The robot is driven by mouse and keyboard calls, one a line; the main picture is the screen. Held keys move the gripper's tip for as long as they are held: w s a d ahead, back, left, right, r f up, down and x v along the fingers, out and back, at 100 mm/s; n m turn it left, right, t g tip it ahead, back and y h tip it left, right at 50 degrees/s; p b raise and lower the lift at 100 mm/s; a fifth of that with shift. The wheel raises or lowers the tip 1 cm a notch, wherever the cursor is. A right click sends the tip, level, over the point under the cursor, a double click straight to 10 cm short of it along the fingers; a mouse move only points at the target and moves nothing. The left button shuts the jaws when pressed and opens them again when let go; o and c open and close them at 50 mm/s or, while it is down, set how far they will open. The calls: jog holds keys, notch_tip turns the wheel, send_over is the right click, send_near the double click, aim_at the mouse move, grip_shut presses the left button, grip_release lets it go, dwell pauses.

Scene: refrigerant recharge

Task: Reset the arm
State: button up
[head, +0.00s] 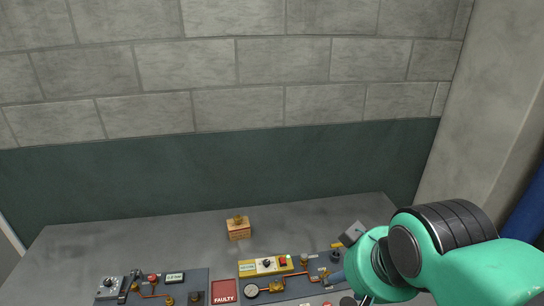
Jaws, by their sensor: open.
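My teal and black arm reaches in from the right over the right end of the bench. My gripper's fingers do not show clearly; the arm's end is turned away or cut off at the lower edge. My arm hides part of this panel's right side. The left panel (190,293) has a knob dial, a red button and a small display (175,278).
A grey bench (90,245) stands against a block wall (220,70) with a dark green lower band. A small wooden block with a brass fitting (238,229) stands at the back. A red "FAULTY" tray (223,292) lies between the panels. The bench's back left is clear.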

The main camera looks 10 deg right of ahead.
jog(key=shift+f+b, duration=1.7)
jog(key=shift+f, duration=0.3)
